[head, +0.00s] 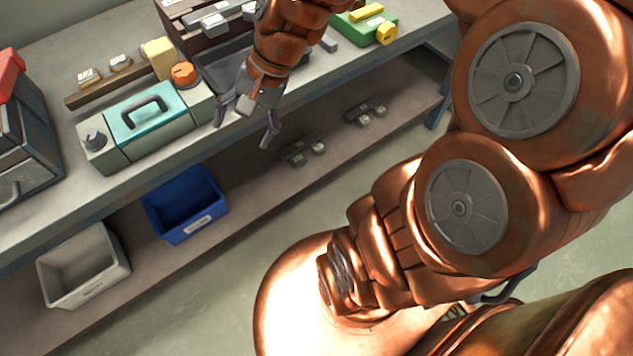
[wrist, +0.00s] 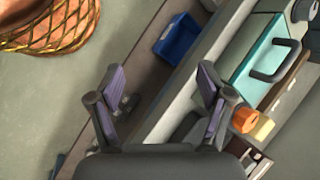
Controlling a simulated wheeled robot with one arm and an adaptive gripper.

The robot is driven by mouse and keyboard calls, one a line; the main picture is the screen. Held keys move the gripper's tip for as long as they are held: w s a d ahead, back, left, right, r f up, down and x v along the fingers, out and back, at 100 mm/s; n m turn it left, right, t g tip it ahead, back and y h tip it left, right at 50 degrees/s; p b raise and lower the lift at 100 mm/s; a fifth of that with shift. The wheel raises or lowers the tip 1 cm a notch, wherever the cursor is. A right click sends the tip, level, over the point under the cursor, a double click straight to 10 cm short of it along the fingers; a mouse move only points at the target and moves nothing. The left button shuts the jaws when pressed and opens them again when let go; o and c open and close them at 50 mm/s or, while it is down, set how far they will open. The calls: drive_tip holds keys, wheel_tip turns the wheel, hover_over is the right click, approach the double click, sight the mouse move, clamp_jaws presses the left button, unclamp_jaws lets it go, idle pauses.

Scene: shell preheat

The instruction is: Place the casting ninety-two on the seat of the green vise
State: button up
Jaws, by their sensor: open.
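The green vise (head: 362,28) with yellow parts stands on the bench at the upper right of the head view. Grey castings lie on the lower shelf, one pair-like piece (head: 302,150) below my gripper and another (head: 366,112) further right. Another grey casting (head: 210,24) sits on the dark rack at the back. No number is legible, so I cannot tell which is ninety-two. My gripper (head: 243,129) is open and empty at the bench's front edge. Its spread fingers also show in the wrist view (wrist: 161,77).
A teal-lidded box (head: 150,118) with a handle and an orange knob (head: 184,74) stand on the bench (head: 125,188). A blue bin (head: 185,205) and a white bin (head: 84,266) stand on the lower shelf. Labelled pieces sit on a wooden rail (head: 108,83).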

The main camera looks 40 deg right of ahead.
drive_tip(key=s+d+f+n+g+h, duration=0.1)
drive_tip(key=s+n, duration=0.3)
drive_tip(key=s, duration=0.4)
drive_tip(key=s+d+f+n+g+h, duration=0.1)
drive_tip(key=s+f+n+g+h, duration=0.1)
drive_tip(key=s, duration=0.7)
drive_tip(key=n+g+h, duration=0.1)
drive_tip(key=n+h, duration=0.1)
drive_tip(key=n, duration=0.1)
drive_tip(key=shift+s+d+h, duration=0.15)
drive_tip(key=shift+d+h, duration=0.15)
drive_tip(key=s+p+v, duration=0.2)
drive_tip(key=p+v, duration=1)
drive_tip(key=shift+r+t, duration=0.3)
drive_tip(key=shift+r, duration=0.4)
